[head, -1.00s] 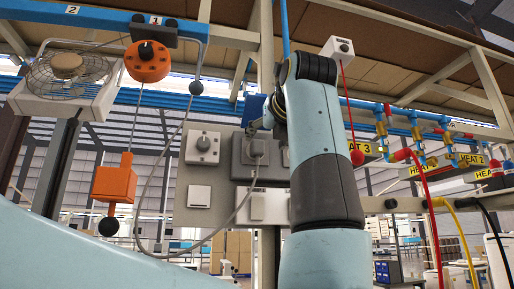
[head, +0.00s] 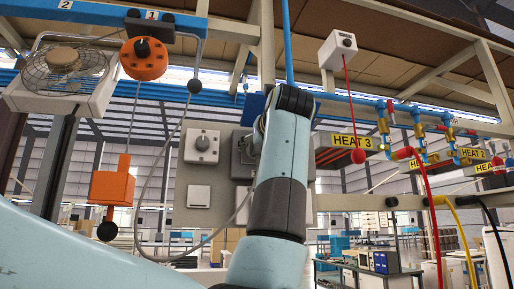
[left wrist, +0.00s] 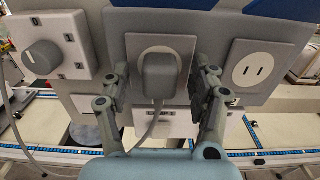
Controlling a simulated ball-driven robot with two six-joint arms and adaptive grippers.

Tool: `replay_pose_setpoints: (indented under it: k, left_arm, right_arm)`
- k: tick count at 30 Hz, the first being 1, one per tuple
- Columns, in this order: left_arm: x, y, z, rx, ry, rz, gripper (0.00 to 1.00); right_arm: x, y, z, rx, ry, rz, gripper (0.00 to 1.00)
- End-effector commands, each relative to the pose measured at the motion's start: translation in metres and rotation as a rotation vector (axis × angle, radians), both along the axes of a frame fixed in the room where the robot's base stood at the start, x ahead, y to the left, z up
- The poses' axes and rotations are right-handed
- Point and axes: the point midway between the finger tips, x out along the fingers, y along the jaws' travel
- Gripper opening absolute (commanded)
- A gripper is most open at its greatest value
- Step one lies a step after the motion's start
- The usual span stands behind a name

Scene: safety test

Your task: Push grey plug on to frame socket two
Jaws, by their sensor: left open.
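My left gripper (left wrist: 160,88) is open, with one finger on each side of the plug; contact is unclear. In the head view my left arm hides the plug and most of the gripper. No label shows which socket is number two. My right gripper is not in view.
A dial box (left wrist: 44,50) is left of the plug's socket. In the head view the cable (head: 160,262) loops low to the left, near an orange hanging box (head: 112,187) and a fan (head: 62,72). A red pull cord (head: 354,110) hangs to the right.

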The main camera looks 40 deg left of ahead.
Motion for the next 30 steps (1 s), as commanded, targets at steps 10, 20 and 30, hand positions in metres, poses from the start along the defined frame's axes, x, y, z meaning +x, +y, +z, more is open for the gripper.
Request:
replay_pose_setpoints:
  k: [10, 20, 30]
  left_arm:
    - [-0.0003, -0.0002, 0.0003, 0.000, 0.000, 0.000, 0.62]
    - [-0.0002, -0.0002, 0.0001, 0.000, 0.000, 0.000, 0.62]
    - [-0.0003, -0.0002, 0.0001, 0.000, 0.000, 0.000, 0.50]
  right_arm:
    - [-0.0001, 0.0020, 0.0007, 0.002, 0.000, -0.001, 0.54]
    - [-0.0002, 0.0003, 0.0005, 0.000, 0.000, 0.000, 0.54]
    - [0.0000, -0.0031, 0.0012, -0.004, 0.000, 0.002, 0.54]
